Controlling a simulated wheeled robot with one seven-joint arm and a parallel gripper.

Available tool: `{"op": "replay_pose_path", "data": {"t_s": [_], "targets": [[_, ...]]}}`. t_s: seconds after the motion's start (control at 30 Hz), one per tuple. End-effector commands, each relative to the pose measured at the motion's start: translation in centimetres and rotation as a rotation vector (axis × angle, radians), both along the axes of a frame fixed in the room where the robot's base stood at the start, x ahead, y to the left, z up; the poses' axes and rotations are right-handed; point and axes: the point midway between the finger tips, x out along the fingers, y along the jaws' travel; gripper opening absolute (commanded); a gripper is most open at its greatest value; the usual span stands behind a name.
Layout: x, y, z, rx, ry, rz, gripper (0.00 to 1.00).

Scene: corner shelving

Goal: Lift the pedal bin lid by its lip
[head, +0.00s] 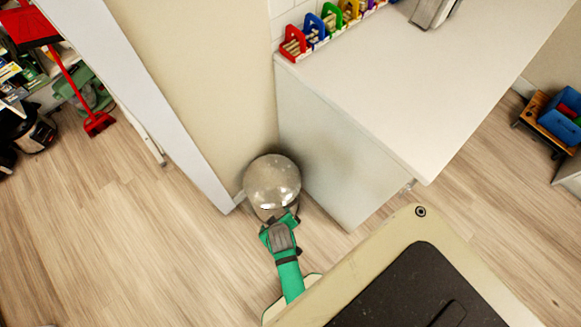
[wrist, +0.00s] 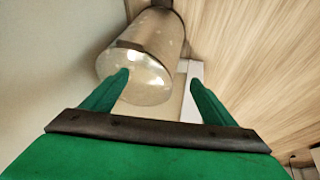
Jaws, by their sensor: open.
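The pedal bin (head: 270,188) stands on the floor in the corner between the wall end and the white cabinet, with its rounded, shiny, spotted lid on top. The lid looks down. In the wrist view the lid (wrist: 148,84) is seen close, with the bin's body (wrist: 158,30) beyond it. A darker strip on the near side of the lid may be the lip; I cannot be sure. My green gripper (wrist: 158,78) is open and empty. Its left finger overlaps the lid in the picture and its right finger is beside it. I cannot tell whether either touches.
The white cabinet (head: 335,150) stands close on the right, with a colourful rack (head: 320,35) on its top. The beige wall (head: 215,90) is close on the left. Open wooden floor (head: 130,240) lies to the left.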

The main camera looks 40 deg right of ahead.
Motion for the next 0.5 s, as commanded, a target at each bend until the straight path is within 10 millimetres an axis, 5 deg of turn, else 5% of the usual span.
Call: {"op": "replay_pose_path", "data": {"t_s": [0.2, 0.5], "targets": [[3.2, -5.3, -1.8, 0.063, 0.204, -0.017, 0.79], [4.9, -10.2, -0.8, 0.166, 0.396, -0.012, 0.79]]}}
